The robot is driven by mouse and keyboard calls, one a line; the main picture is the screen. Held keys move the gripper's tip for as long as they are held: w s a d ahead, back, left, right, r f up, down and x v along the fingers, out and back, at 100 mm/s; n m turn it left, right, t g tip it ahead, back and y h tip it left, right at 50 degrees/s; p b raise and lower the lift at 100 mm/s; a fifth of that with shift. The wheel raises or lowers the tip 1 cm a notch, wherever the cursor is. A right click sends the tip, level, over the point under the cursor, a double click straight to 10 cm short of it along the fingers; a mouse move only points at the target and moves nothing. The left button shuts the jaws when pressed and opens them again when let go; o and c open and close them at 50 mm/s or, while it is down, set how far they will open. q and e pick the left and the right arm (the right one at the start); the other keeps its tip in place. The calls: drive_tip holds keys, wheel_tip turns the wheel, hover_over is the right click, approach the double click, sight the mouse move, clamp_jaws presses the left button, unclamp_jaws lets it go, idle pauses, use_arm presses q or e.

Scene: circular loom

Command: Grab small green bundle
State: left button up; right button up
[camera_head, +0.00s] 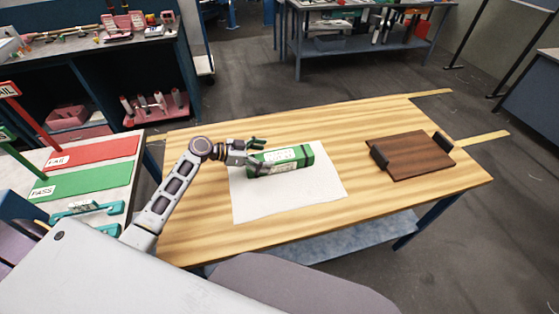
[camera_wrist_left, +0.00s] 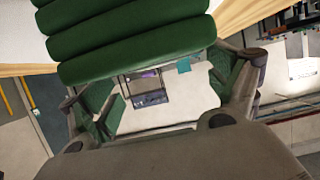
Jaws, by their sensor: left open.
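The small green bundle (camera_head: 285,160), with a white label on its top, lies on a white sheet (camera_head: 310,190) on the wooden table. My left gripper (camera_head: 257,156) is open at the bundle's left end. One finger is on the far side and the other is near the front left. In the left wrist view, the ribbed green bundle (camera_wrist_left: 130,30) fills the top, just ahead of the open fingers (camera_wrist_left: 165,85). I cannot tell whether they touch it. My right gripper is not in view.
A dark brown board (camera_head: 410,158) with two black uprights lies at the table's right. Bare wood lies between it and the sheet. A side table at left carries a red FAIL mat (camera_head: 95,151) and a green PASS mat (camera_head: 95,181).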

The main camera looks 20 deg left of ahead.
sight(278, 156)
use_arm(q)
drive_tip(key=shift+p+x, duration=0.55)
drive_tip(key=shift+x, duration=1.4)
drive_tip(key=shift+w+r, duration=0.1)
drive_tip(key=shift+r, duration=0.05)
drive_tip(key=c, duration=1.5)
